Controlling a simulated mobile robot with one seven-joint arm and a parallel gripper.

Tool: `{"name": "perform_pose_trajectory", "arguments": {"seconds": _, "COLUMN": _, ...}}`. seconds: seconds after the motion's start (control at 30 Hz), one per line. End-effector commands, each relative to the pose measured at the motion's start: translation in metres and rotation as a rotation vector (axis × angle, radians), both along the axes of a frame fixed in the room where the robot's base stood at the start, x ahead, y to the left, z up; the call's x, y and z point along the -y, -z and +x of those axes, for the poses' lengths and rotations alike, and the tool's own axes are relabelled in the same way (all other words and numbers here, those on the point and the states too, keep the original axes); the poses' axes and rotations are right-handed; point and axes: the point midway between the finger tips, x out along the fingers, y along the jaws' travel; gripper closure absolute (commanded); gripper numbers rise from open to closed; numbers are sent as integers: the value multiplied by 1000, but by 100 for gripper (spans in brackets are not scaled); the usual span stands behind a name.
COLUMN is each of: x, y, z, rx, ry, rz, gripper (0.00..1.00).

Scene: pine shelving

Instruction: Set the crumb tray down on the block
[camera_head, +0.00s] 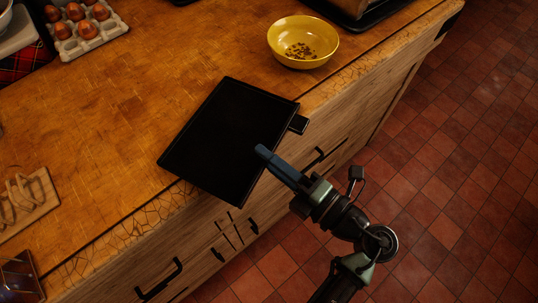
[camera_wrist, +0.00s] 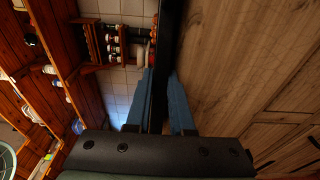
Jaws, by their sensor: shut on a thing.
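The crumb tray (camera_head: 228,137) is a flat black rectangle with a thin raised rim and a small dark tab at its right side. My gripper (camera_head: 262,153) is shut on its near right edge, with blue fingers. In the wrist view the tray is a dark strip (camera_wrist: 168,45) seen edge-on between the fingers (camera_wrist: 163,95). The tray lies over the front edge of the wooden worktop (camera_head: 130,125), which looks like the block. Its near corner sticks out past that edge, over the cabinet front. I cannot tell whether it touches the wood.
A yellow bowl (camera_head: 303,42) with dark bits stands behind the tray. An egg carton (camera_head: 85,32) is at the back left, and a small board with a wire rack (camera_head: 24,203) at the left. Bare worktop lies left of and behind the tray.

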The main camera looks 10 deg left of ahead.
Motion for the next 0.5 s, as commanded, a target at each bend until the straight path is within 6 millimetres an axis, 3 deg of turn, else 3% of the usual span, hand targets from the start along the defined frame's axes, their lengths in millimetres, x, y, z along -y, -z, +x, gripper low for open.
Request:
{"name": "perform_pose_trajectory", "arguments": {"seconds": 0.37, "x": 0, "y": 8, "z": 0, "rx": 1, "ry": 0, "rz": 0, "gripper": 100}}
{"name": "perform_pose_trajectory", "arguments": {"seconds": 0.4, "x": 0, "y": 7, "z": 0, "rx": 1, "ry": 0, "rz": 0, "gripper": 74}}
{"name": "perform_pose_trajectory", "arguments": {"seconds": 0.5, "x": 0, "y": 7, "z": 0, "rx": 1, "ry": 1, "rz": 0, "gripper": 56}}
